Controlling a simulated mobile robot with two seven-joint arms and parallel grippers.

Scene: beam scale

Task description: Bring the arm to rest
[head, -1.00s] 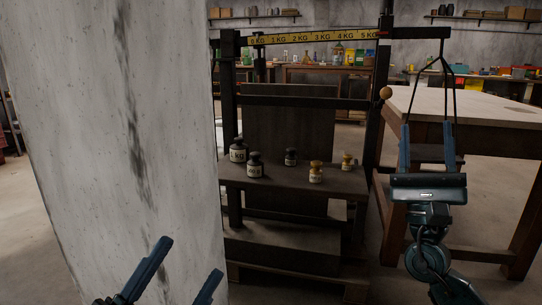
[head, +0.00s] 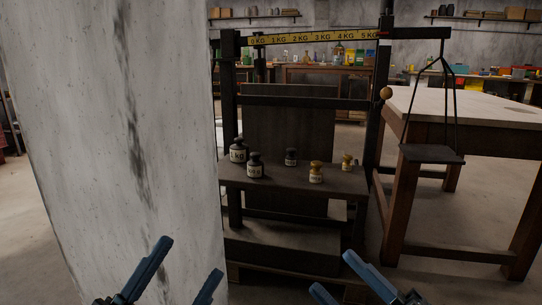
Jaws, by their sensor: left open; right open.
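The beam scale (head: 302,103) has a dark frame with a yellow strip (head: 310,36) marked from 0 KG to 5 KG. Its beam end at the right carries an empty dark hanging pan (head: 431,154). Several weights stand on the scale's shelf: black ones (head: 254,165) at the left and brass-coloured ones (head: 316,172) at the right. My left gripper (head: 188,262) is open and empty at the bottom, in front of the pillar. My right gripper (head: 335,274) is open and empty at the bottom centre right, below the shelf and apart from the pan.
A pale pillar (head: 125,150) fills the left side, close to my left gripper. A wooden table (head: 470,108) stands at the right behind the pan. Benches with coloured items line the back wall. Bare floor shows between my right gripper and the table.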

